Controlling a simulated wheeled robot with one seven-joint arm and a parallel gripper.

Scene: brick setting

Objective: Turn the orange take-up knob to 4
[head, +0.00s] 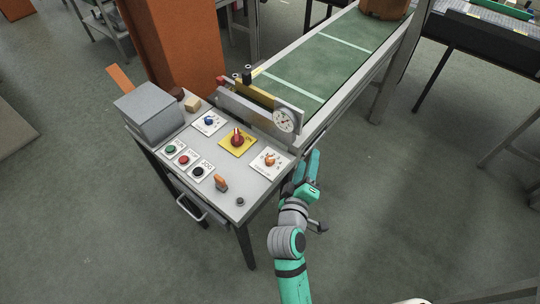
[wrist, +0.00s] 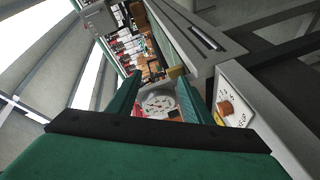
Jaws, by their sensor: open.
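The orange take-up knob (head: 269,160) sits on a white scale plate (head: 262,169) at the right side of the grey control panel. In the wrist view the knob (wrist: 225,107) shows at the right on its numbered plate, outside my fingers. Which number it points to is too small to read. My gripper (head: 312,162) is beside the panel's right edge, apart from the knob and partly hidden by my own arm. In the wrist view my gripper (wrist: 160,88) is open and empty, its two teal fingers spread, with the dial gauge (wrist: 160,103) visible between them.
A green conveyor (head: 325,62) runs behind.

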